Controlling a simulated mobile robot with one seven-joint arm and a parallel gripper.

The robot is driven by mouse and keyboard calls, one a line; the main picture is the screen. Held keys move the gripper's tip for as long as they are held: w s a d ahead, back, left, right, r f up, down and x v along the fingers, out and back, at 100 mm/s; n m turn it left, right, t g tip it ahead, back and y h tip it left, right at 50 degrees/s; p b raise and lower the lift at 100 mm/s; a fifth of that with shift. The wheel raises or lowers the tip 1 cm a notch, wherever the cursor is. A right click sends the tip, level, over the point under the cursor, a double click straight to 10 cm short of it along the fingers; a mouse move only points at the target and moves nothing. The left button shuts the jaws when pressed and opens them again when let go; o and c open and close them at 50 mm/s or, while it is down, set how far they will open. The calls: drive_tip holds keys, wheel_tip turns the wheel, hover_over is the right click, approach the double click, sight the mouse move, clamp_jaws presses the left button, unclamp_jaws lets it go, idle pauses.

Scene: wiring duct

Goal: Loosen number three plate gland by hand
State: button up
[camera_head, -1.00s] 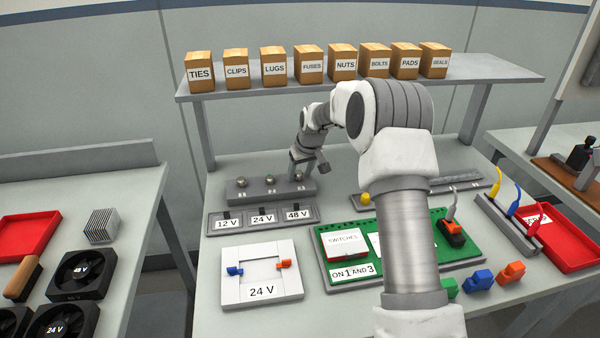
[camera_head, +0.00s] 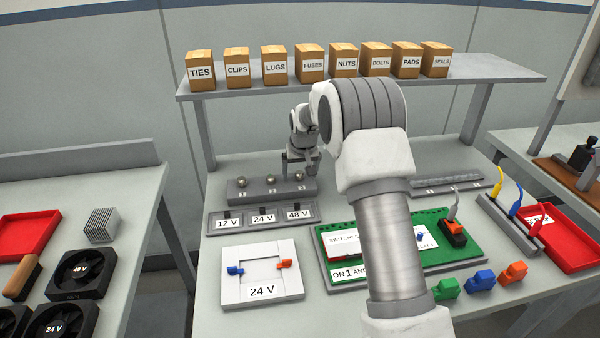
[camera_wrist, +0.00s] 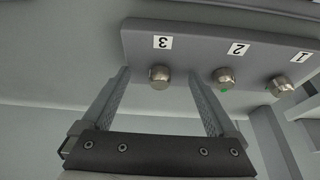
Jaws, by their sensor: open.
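The grey gland plate (camera_head: 262,194) sits at the back of the bench with three round metal glands in a row. In the wrist view the plate (camera_wrist: 255,55) bears labels 1, 2 and 3. The number three gland (camera_wrist: 160,75) is a silver knob below label 3. It is at the right end in the head view (camera_head: 300,178). My gripper (camera_wrist: 159,82) is open and empty, its fingers apart on either side of gland three as seen by the wrist camera. In the head view my gripper (camera_head: 302,170) is just above and behind that gland; contact cannot be told.
Gland two (camera_wrist: 224,78) with a green spot and gland one (camera_wrist: 280,87) stand beside it. A row of voltage-labelled blocks (camera_head: 263,218) lies in front of the plate. A shelf (camera_head: 480,68) with several cardboard boxes spans above and behind.

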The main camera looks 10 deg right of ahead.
drive_tip(key=p+v, duration=0.1)
drive_tip(key=v, duration=1.6)
drive_tip(key=shift+s+r, duration=0.15)
drive_tip(key=shift+a, duration=0.1)
wheel_tip(320, 180, up, 7)
drive_tip(key=p, duration=0.6)
